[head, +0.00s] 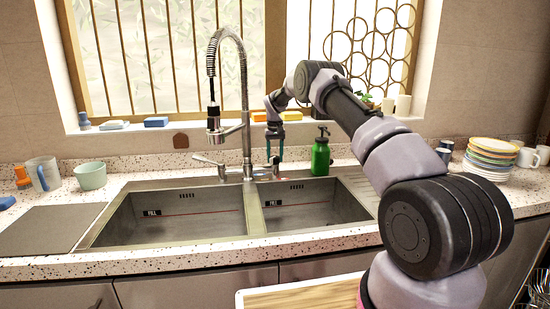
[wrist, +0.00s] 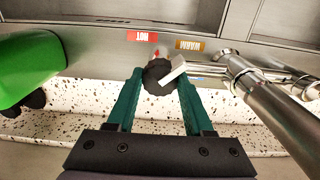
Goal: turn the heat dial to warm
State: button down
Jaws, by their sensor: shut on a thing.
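The heat dial (wrist: 157,76) is a dark round knob at the sink's back edge in the wrist view. Its red pointer lies between the red HOT label (wrist: 140,37) and the orange WARM label (wrist: 190,45), nearer HOT. My gripper (wrist: 161,76) has its green fingers on both sides of the knob, shut on it. In the head view my gripper (head: 274,151) reaches down behind the right basin, beside the faucet. The dial is too small and partly covered to read there.
The tall spring faucet (head: 245,110) stands left of my gripper; its metal parts also show close by in the wrist view (wrist: 265,90). A green soap bottle (head: 320,156) stands just right. Stacked plates (head: 490,158) are farther right; the basins look empty.

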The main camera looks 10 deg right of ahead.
aim_at(275, 157)
jog(key=shift+c, duration=1.4)
grip_release()
jog(key=shift+r, duration=0.1)
notch_tip(275, 157, up, 11)
